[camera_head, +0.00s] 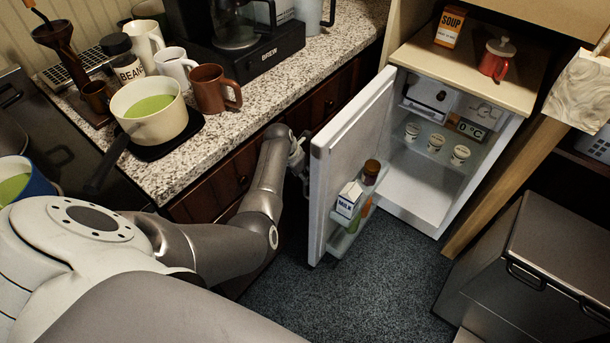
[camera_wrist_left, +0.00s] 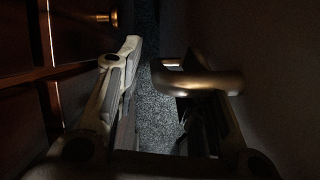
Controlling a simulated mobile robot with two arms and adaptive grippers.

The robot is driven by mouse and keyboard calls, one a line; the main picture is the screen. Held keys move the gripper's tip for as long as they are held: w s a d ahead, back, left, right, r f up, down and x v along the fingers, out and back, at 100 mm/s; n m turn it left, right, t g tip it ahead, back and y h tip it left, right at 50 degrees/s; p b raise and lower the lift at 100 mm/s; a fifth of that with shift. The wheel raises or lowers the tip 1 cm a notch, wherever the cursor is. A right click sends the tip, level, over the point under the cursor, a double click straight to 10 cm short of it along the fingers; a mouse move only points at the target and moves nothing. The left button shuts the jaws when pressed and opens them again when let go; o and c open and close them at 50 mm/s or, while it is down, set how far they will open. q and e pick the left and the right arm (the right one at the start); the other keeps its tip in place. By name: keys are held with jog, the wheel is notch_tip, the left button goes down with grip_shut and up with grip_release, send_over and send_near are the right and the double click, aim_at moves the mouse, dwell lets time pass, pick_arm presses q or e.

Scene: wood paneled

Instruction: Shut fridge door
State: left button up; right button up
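The fridge (camera_head: 430,190) stands under a wooden shelf in the head view, with its white door (camera_head: 355,140) swung wide open. The door's inner racks hold a milk carton and bottles. My left gripper (camera_head: 300,152) is behind the door, beside its outer face and near the drawer fronts. In the left wrist view its two fingers (camera_wrist_left: 160,85) are apart, with carpet showing between them. A bronze-coloured handle (camera_wrist_left: 195,80) overlaps the right finger, by the dark door surface; contact cannot be told. My right gripper is out of view.
The granite counter (camera_head: 215,130) with a pot, mugs and coffee maker runs along the left. Wooden drawers (camera_head: 235,170) lie below it, close to my arm. A metal bin (camera_head: 540,265) stands at right. Carpet (camera_head: 340,295) before the fridge is clear.

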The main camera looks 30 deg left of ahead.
pick_arm(q)
jog(key=shift+w+f, duration=0.25)
jog(key=shift+f, duration=0.45)
jog(key=shift+c, duration=0.3)
grip_shut()
